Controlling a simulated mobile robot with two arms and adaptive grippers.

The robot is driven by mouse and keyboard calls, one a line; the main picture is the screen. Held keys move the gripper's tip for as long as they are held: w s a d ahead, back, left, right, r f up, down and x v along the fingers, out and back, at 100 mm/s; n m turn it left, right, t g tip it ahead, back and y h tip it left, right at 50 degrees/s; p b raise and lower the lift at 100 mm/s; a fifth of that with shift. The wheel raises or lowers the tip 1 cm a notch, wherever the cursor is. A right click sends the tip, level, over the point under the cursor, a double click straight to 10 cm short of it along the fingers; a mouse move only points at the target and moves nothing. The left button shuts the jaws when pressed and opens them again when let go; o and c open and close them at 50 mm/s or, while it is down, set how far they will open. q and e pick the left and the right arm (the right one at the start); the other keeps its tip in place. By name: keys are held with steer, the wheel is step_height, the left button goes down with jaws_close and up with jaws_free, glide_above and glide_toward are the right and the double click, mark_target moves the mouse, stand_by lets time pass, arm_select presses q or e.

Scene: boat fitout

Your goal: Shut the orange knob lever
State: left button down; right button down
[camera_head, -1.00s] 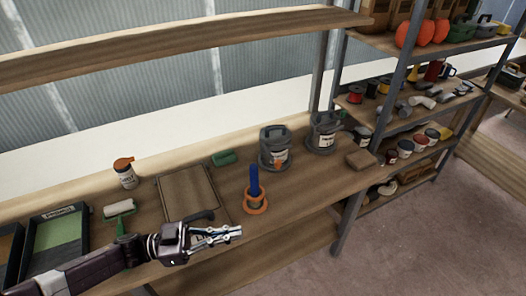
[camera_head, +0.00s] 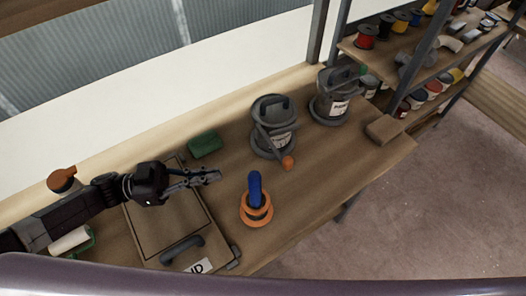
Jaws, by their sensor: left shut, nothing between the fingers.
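The orange knob (camera_head: 287,162) sits low at the front of a grey lidded canister (camera_head: 274,128) on the wooden bench. A dark lever seems to run from the canister to the knob; its exact angle is hard to tell. My left gripper (camera_head: 214,177) is shut and empty, above the bench and left of the knob, with a clear gap between them. A blue upright cylinder in an orange ring base (camera_head: 257,208) stands on the bench, right of and nearer than the gripper. My right gripper is not in view.
A second grey canister (camera_head: 336,97) and a brown block (camera_head: 383,131) stand to the right. A green block (camera_head: 205,145) lies behind my gripper. A hatch panel (camera_head: 163,235) with a dark handle lies below my left arm. The bench right of the ring base is clear.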

arm_select(q)
steer(key=w+d+r+p, duration=0.1)
steer(key=d+p, duration=0.4)
steer(key=d, duration=0.8)
steer(key=shift+w+d+r+p, duration=0.3)
steer(key=shift+w+d+p, duration=0.05)
steer(key=shift+w, duration=0.3)
steer(key=shift+d, duration=0.1)
